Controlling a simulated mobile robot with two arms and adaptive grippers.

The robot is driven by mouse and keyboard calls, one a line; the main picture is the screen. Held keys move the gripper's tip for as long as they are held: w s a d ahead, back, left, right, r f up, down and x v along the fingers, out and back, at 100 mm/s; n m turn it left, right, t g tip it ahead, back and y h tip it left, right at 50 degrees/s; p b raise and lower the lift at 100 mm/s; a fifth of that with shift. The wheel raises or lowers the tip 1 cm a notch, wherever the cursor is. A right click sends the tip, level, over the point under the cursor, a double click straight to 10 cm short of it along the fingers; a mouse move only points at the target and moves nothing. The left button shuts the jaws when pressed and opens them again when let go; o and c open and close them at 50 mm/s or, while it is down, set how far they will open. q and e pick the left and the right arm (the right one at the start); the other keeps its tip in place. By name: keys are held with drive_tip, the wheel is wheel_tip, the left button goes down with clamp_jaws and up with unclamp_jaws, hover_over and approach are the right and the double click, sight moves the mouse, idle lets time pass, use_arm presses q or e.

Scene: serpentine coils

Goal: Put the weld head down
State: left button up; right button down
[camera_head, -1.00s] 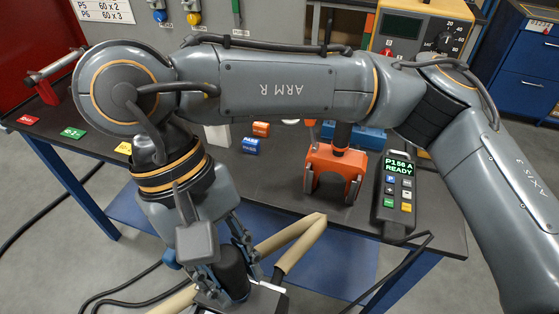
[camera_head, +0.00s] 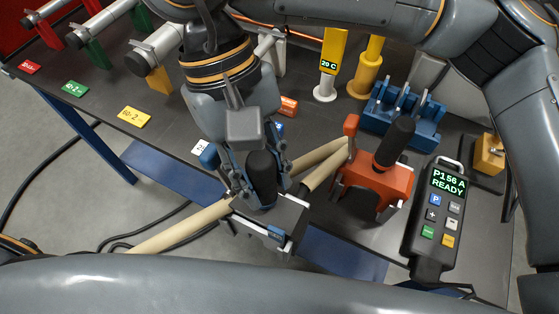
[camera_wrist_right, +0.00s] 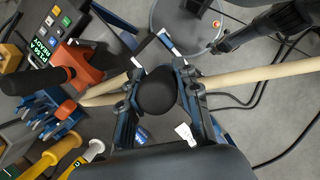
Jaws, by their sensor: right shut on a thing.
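The weld head shows in the head view as a grey and blue block (camera_head: 272,222) with a thick black handle. My right gripper (camera_head: 258,176) is shut on that handle from above. The weld head is over the front edge of the bench, beside tan tubes (camera_head: 188,225). I cannot tell whether it is around a tube or apart from it. In the right wrist view the black handle (camera_wrist_right: 157,92) is between the fingers of my right gripper (camera_wrist_right: 160,78), and a tan tube (camera_wrist_right: 265,74) passes behind.
An orange tool (camera_head: 377,182) with a black handle stands right of the weld head. A pendant (camera_head: 437,215) reading "P156 A READY" lies further right. A blue rack (camera_head: 405,115) and yellow tools (camera_head: 368,70) stand behind. The dark bench (camera_head: 100,105) has bare room at left.

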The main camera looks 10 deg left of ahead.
use_arm(q)
wheel_tip(320, 180, up, 6)
drive_tip(key=p, duration=0.6)
drive_tip(key=shift+s+r, duration=0.25)
use_arm(e)
drive_tip(key=w+d+f, duration=0.1)
drive_tip(key=w+d, duration=0.1)
drive_tip(key=w, duration=0.6)
drive_tip(key=w+d+f, duration=0.2)
drive_tip(key=w+d, duration=0.1)
drive_tip(key=w, duration=0.5)
drive_tip(key=shift+d+f, duration=0.15)
drive_tip(key=shift+f, duration=0.05)
use_arm(q)
drive_tip(key=shift+f, duration=0.1)
use_arm(e)
drive_tip(key=shift+s, duration=0.1)
drive_tip(key=c, duration=1.4)
unclamp_jaws()
drive_tip(key=shift+f, duration=0.2)
drive_tip(key=o, duration=0.4)
drive_tip(key=shift+o, duration=0.2)
drive_tip(key=shift+r, duration=0.1)
